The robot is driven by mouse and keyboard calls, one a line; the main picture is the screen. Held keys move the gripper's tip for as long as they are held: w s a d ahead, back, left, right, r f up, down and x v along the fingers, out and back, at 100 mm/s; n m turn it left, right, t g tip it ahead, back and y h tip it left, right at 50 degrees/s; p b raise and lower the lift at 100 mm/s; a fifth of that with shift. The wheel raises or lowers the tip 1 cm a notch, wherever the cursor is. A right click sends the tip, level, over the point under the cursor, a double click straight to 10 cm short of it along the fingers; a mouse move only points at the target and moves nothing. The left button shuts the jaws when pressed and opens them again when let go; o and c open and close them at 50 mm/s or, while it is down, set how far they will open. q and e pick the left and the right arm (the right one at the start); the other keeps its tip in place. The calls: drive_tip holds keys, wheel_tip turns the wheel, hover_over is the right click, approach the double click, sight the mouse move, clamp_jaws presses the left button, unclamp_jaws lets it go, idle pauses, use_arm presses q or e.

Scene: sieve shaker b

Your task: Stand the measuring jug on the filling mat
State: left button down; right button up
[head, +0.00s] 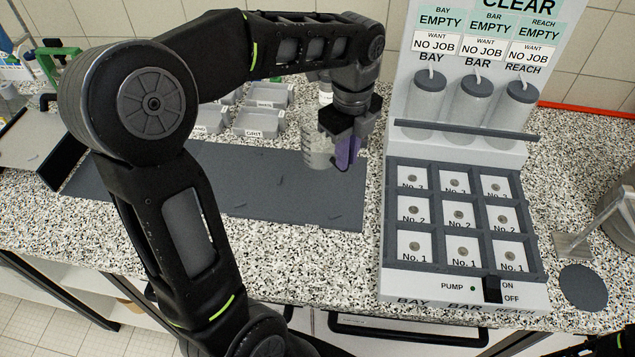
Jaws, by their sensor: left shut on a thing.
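My left gripper (346,150) points down at the middle of the view and is shut on the measuring jug. The jug (317,150) is a clear, upright vessel with marks on its side and a purple handle between the fingers. It shows over the back right part of a long dark grey mat (265,205); whether it touches the mat I cannot tell. A round dark mat (583,287) lies bare at the far right. No label shows which one is the filling mat. My right gripper is not in view.
A white machine (465,290) with a grid of numbered compartments, lidded jars (475,100) and a pump switch stands right of the jug. Small labelled grey trays (262,122) sit behind the long mat. A metal vessel (620,215) stands behind the round mat.

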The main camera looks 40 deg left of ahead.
use_arm(q)
drive_tip(key=shift+a, duration=0.15)
drive_tip(key=shift+f, duration=0.1)
drive_tip(key=shift+f, duration=0.35)
wheel_tip(320, 180, down, 6)
drive_tip(key=b, duration=0.3)
drive_tip(key=shift+r, duration=0.35)
wheel_tip(320, 180, down, 4)
drive_tip(key=b, duration=0.3)
drive_tip(key=shift+r, duration=0.1)
